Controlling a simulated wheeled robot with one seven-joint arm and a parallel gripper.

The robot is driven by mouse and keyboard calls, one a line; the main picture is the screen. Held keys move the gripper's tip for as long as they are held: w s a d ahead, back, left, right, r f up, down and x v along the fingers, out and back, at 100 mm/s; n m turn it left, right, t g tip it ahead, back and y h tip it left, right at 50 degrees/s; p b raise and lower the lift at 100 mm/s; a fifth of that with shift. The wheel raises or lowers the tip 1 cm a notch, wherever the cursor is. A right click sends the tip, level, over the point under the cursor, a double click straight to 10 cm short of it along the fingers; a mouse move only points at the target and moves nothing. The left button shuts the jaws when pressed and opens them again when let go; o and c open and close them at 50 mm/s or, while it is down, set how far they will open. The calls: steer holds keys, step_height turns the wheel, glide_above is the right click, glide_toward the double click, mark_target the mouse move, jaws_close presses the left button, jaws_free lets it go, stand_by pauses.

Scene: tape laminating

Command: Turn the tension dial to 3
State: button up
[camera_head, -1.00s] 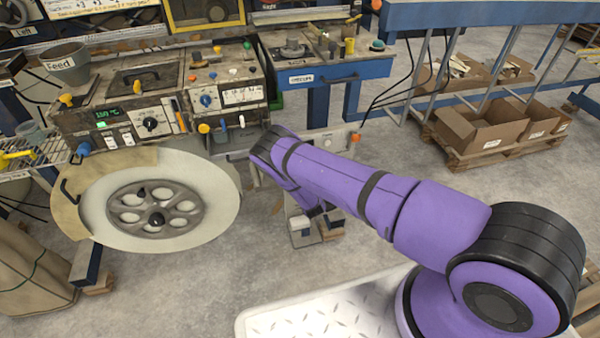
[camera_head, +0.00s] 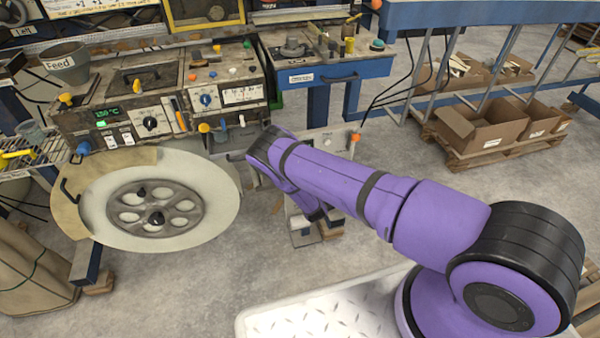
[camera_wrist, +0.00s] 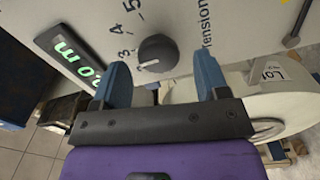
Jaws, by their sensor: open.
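The tension dial (camera_wrist: 157,53) is a dark round knob on a pale panel in the wrist view, beside the word "Tension". The numerals 3, 4 and 5 show to its left and above. Its white pointer mark faces lower left, a little below the 3. My gripper (camera_wrist: 164,88) is open, with one blue finger on each side below the knob; I cannot tell whether either touches it. The left finger may hide lower numerals. In the head view, my purple arm reaches the machine's right side and the jaws are hidden. I cannot match the dial there with certainty.
A green-lit display (camera_wrist: 75,58) is left of the dial in the wrist view. In the head view, a large white roll (camera_head: 200,200) is mounted below the machine's control panel (camera_head: 215,78), left of my arm. A blue bench (camera_head: 345,72) stands behind.

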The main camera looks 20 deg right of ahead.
steer(key=s, duration=0.9)
